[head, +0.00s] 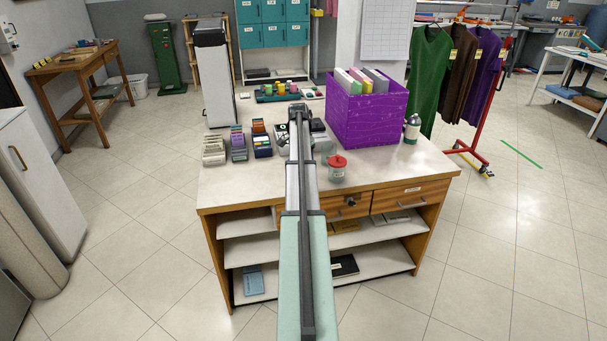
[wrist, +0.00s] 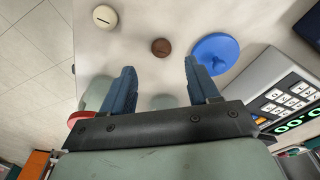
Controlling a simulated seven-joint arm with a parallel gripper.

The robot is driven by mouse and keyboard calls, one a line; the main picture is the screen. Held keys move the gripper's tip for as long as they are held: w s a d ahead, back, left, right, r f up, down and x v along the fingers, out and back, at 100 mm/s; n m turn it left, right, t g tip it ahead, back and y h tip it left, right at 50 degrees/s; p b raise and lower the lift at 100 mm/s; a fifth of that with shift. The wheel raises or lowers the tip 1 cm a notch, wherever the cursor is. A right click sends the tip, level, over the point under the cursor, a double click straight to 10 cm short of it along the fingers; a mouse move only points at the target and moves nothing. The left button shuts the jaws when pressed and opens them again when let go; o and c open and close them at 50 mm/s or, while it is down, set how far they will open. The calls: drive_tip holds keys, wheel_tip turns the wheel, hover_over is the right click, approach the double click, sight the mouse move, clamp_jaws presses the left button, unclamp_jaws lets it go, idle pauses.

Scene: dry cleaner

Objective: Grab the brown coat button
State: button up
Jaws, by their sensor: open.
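The brown coat button (wrist: 161,46) is a small round brown disc lying on the pale counter top, in the upper middle of the wrist view. My gripper (wrist: 158,82) is open, with its two blue fingers apart and nothing between them. In the wrist view the button shows just past the fingertips, between their lines and nearer the right finger. In the head view my gripper (head: 299,112) is over the counter (head: 235,183), and the arm hides the button there.
A blue round item (wrist: 216,50) lies right beside the right finger. A cream slotted disc (wrist: 105,16) lies to the left. A device with keys and a green display (wrist: 285,100) stands at right. A red-lidded jar (head: 337,168) and purple box (head: 366,112) stand on the counter.

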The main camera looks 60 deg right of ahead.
wheel_tip(320, 180, down, 5)
drive_tip(key=shift+w+d, duration=0.15)
clamp_jaws()
idle(0.6)
